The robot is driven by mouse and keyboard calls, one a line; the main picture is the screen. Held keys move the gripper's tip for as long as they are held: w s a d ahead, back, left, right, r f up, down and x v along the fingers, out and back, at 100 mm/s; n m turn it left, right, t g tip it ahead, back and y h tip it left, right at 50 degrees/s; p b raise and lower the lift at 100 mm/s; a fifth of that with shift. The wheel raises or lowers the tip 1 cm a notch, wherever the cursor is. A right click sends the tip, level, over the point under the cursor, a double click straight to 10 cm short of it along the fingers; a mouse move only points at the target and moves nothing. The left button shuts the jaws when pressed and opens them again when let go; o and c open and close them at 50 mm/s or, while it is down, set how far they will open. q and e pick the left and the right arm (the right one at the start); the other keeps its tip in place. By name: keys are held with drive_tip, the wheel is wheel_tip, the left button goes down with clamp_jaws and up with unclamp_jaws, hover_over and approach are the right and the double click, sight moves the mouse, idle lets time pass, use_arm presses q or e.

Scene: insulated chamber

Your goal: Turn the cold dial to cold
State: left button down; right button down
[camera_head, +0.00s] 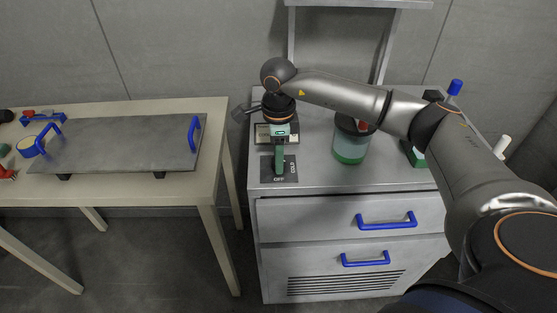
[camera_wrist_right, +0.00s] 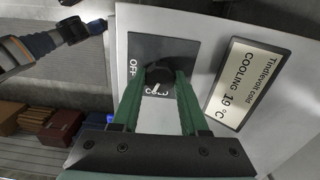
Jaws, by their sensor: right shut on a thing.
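The cold dial (camera_wrist_right: 157,76) is a black knob on a dark plate (camera_wrist_right: 165,50) with the words OFF and COLD. In the right wrist view a white mark shows on the knob's edge by the word COLD. The display (camera_wrist_right: 247,84) beside it reads "Tindlevolt cold, COOLING 19 °C". My right gripper (camera_wrist_right: 160,78) has its green fingers on both sides of the knob and is shut on it. In the head view the right gripper (camera_head: 280,160) points down over the plate (camera_head: 279,172) and hides the knob. My left gripper is in neither view.
A jar of green liquid (camera_head: 349,143) stands right of the dial on the grey cabinet (camera_head: 320,175). The cabinet has blue drawer handles (camera_head: 386,220). A bench at left holds a grey slab (camera_head: 125,145) with blue handles. A shelf frame rises behind.

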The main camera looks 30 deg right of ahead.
drive_tip(key=shift+n+b, duration=0.6)
drive_tip(key=shift+n, duration=1.3)
drive_tip(key=shift+c, duration=2.1)
unclamp_jaws()
wheel_tip(320, 180, up, 13)
drive_tip(key=shift+f, duration=0.2)
